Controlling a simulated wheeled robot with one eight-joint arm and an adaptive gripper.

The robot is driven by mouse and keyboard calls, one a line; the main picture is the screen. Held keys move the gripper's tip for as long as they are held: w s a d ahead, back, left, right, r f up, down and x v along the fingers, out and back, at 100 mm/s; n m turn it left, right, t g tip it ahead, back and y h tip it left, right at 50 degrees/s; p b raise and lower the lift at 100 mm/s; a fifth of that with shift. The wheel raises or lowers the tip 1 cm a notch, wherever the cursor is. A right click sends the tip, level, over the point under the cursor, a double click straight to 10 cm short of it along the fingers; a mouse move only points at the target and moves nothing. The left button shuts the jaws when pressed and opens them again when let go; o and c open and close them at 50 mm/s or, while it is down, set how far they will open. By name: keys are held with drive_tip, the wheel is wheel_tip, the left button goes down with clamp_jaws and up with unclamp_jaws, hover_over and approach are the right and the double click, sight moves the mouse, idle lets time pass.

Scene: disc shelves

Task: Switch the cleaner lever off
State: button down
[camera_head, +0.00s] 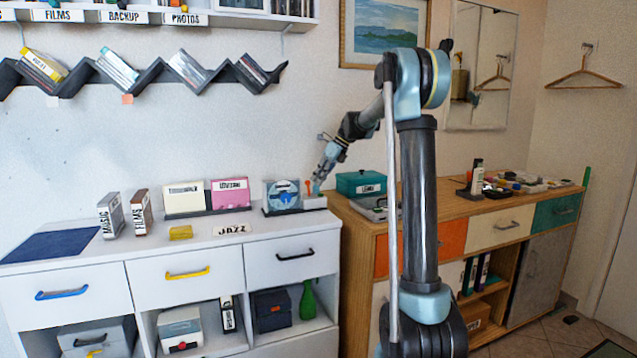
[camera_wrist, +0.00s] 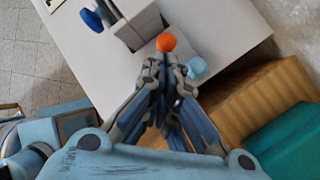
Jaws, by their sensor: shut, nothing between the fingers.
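The cleaner (camera_head: 283,195) is a pale unit with a blue disc face, at the right end of the white cabinet top. Its lever has an orange knob (camera_head: 309,186), which also shows in the wrist view (camera_wrist: 166,42) just beyond my fingers. A light blue rounded end (camera_wrist: 197,67) shows right of the orange knob; I cannot tell what it belongs to. My gripper (camera_head: 318,183) is shut and empty, pointing down close beside the lever. In the wrist view my gripper (camera_wrist: 167,68) sits just short of the orange knob; I cannot tell whether they touch.
Pink (camera_head: 230,192) and cream (camera_head: 184,199) boxes stand left of the cleaner. A teal box (camera_head: 361,183) and a grey device (camera_head: 377,207) rest on the wooden sideboard (camera_head: 440,224) to the right. A zigzag disc shelf (camera_head: 150,73) hangs on the wall.

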drive_tip(key=shift+r, duration=0.65)
drive_tip(key=shift+d, duration=0.1)
drive_tip(key=d+f+v, duration=0.1)
drive_tip(key=v, duration=1.1)
drive_tip(key=shift+s+d+r, duration=0.25)
drive_tip(key=shift+s+d, duration=0.05)
drive_tip(key=shift+d, duration=0.3)
